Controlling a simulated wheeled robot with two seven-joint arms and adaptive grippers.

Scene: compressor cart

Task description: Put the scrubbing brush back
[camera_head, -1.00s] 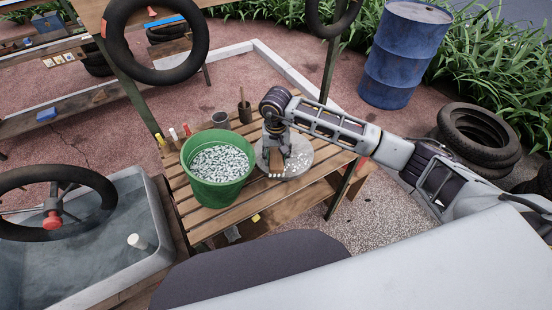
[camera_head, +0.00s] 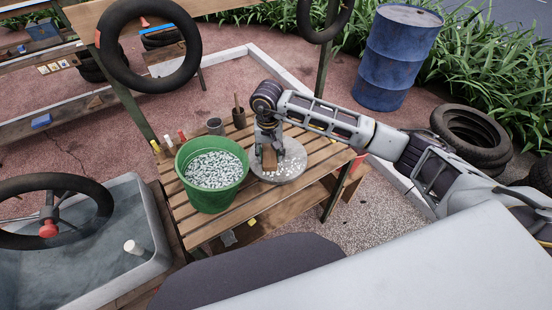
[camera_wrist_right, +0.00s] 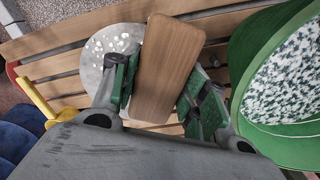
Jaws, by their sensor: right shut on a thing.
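The scrubbing brush shows as a brown wooden block (camera_head: 269,158), also seen large in the right wrist view (camera_wrist_right: 168,68). My right gripper (camera_head: 268,147) is shut on it, with a green-padded finger on either side (camera_wrist_right: 163,92). The gripper points down over a round grey plate (camera_head: 292,168) on the slatted wooden table (camera_head: 222,225). White bits lie on the plate. The brush's bristles are hidden, and I cannot tell whether it touches the plate. My left gripper is not in view.
A green bucket (camera_head: 212,195) full of whitish bits stands left of the plate. Behind are a grey cup (camera_head: 215,126), a dark pot with a stick (camera_head: 239,118) and several coloured-handled items. A water tub (camera_head: 125,205) stands at left; a tyre (camera_head: 150,85) hangs above.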

